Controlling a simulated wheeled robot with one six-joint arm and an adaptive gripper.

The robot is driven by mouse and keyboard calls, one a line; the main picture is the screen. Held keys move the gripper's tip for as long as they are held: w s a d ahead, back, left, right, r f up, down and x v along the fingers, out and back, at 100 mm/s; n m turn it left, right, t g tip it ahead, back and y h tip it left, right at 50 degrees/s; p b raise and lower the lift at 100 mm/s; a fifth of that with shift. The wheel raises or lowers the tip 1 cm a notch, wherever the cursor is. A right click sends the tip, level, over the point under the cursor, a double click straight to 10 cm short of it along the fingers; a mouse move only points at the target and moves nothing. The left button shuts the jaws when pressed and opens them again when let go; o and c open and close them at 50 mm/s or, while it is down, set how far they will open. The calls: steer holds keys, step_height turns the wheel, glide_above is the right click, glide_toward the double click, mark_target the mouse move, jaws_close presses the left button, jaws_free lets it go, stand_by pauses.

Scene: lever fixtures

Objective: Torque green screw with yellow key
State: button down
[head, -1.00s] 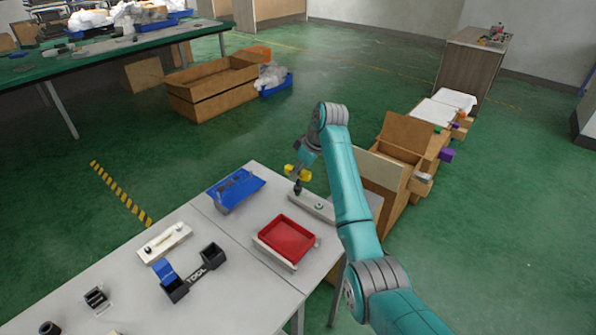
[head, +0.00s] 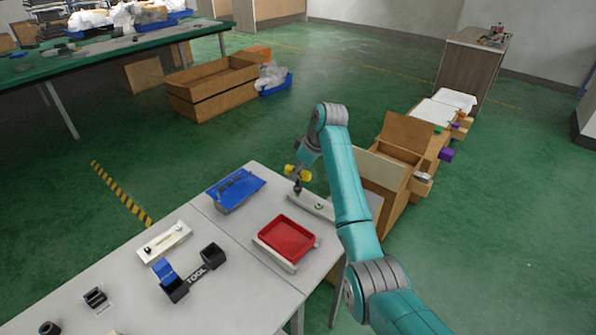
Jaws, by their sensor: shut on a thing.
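The yellow key (head: 304,175) is upright in my gripper (head: 299,168), above the far end of a light grey bar fixture (head: 325,212). My gripper is shut on it. A dark shaft or socket (head: 297,189) is below the key, at the bar's left end. I cannot tell whether it touches a screw there. A small green screw (head: 319,206) shows on the bar, just right of the key and apart from it. Part of the bar's right end is hidden by my arm.
A red tray (head: 286,238) lies in front of the bar. A blue fixture (head: 236,189), a white slotted plate (head: 165,241) and a black TOOL holder (head: 203,275) stand further left on the grey table (head: 235,305). Cardboard boxes (head: 395,160) are behind my arm.

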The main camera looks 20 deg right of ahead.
steer(key=shift+f, duration=0.75)
steer(key=m+h, duration=0.1)
steer(key=m, duration=0.2)
steer(key=shift+a+m+t, duration=0.1)
steer(key=shift+m+t, duration=0.3)
steer(key=shift+r, duration=2.55)
